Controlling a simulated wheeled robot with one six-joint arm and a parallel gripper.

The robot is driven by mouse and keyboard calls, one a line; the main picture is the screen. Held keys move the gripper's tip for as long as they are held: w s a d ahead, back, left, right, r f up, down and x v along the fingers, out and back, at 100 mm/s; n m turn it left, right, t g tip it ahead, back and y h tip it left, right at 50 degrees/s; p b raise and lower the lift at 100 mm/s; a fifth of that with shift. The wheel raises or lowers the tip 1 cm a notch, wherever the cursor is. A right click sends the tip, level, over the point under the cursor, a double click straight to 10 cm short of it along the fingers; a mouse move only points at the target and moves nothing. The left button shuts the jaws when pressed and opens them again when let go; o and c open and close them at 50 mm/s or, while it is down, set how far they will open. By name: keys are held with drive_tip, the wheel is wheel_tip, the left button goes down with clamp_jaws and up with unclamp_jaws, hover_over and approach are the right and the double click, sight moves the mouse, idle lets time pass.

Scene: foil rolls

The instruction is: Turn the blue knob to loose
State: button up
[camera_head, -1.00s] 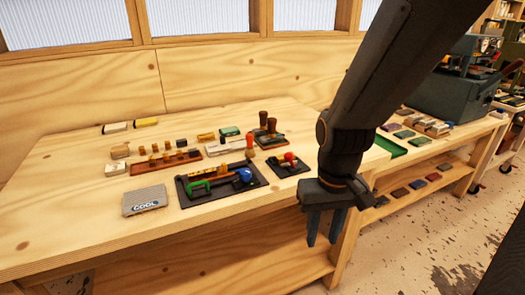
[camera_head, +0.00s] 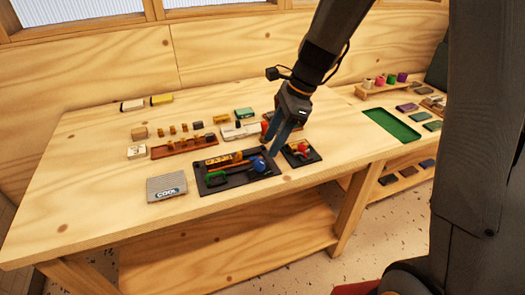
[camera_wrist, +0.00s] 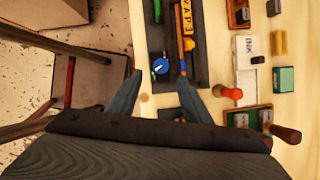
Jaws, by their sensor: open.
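The blue knob (camera_head: 259,165) sits at the right end of a black tray (camera_head: 209,188) on the wooden bench. In the wrist view the round blue knob (camera_wrist: 160,66) has a pale mark on its face and lies ahead of the fingertips, between their lines. My gripper (camera_head: 277,140) hangs above the bench just right of and above the knob, its fingers pointing down. In the wrist view my gripper (camera_wrist: 160,88) is open and empty, with its two fingers spread either side of the knob. I cannot tell the knob's setting.
A small black plate with a red knob (camera_head: 301,148) stands just right of the tray. A green handle (camera_head: 215,177) and yellow-lettered block (camera_head: 222,160) lie in the tray. A grey COOL box (camera_head: 167,187) is left. The bench front is clear.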

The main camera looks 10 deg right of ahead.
sight(261, 162)
drive_tip(key=p+x, duration=0.1)
drive_tip(key=x, duration=0.6)
drive_tip(key=shift+a+f, duration=0.25)
drive_tip(key=c, duration=1)
drive_tip(key=shift+w, duration=0.1)
